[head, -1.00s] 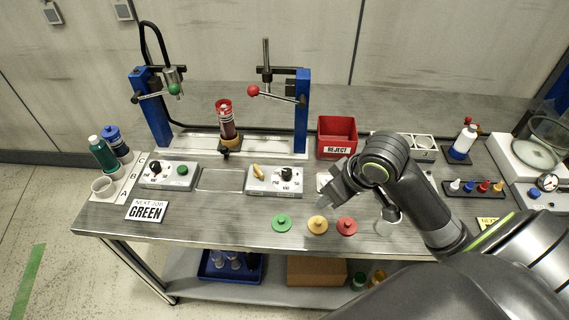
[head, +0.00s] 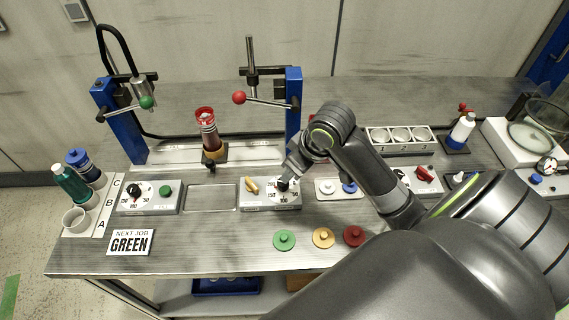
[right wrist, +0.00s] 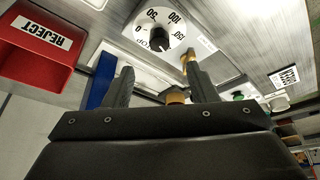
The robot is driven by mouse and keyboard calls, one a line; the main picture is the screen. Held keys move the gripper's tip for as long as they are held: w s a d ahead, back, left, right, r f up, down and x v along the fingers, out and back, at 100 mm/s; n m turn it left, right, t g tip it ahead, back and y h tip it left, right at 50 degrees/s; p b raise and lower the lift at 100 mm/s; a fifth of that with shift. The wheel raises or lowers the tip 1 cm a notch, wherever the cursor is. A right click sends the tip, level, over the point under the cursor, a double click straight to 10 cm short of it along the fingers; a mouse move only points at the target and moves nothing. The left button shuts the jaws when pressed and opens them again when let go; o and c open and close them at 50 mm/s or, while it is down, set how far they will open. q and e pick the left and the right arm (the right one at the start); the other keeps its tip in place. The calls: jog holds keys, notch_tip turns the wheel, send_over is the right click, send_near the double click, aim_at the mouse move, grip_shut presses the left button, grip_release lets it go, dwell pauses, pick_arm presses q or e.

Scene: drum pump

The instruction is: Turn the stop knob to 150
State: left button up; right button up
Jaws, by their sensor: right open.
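The stop knob (head: 283,184) is a small black knob on the grey control box (head: 262,206) at the middle of the bench. The right wrist view shows the knob (right wrist: 159,39) on a white dial marked 0, 50, 100 and 150, with STOP lettering; its exact setting I cannot tell. My right gripper (head: 287,172) is over the box's right part, close to the knob and partly covering it. In the right wrist view my right gripper (right wrist: 159,66) is open, with nothing between its fingers and the knob ahead of them. My left gripper is not in view.
A yellow lever (head: 251,185) sits left of the knob on the same box. A press with a red ball handle (head: 239,98) stands behind. The red reject bin (right wrist: 35,45) shows in the right wrist view. Green, yellow and red discs (head: 323,237) lie in front.

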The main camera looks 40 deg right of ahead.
aim_at(283, 185)
jog(key=x, duration=0.9)
jog(key=shift+f, duration=0.1)
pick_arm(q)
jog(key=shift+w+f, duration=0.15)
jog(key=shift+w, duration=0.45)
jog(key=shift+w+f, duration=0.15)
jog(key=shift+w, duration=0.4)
pick_arm(e)
jog(key=shift+w+f, duration=0.15)
jog(key=shift+f, duration=0.2)
jog(key=c, duration=1)
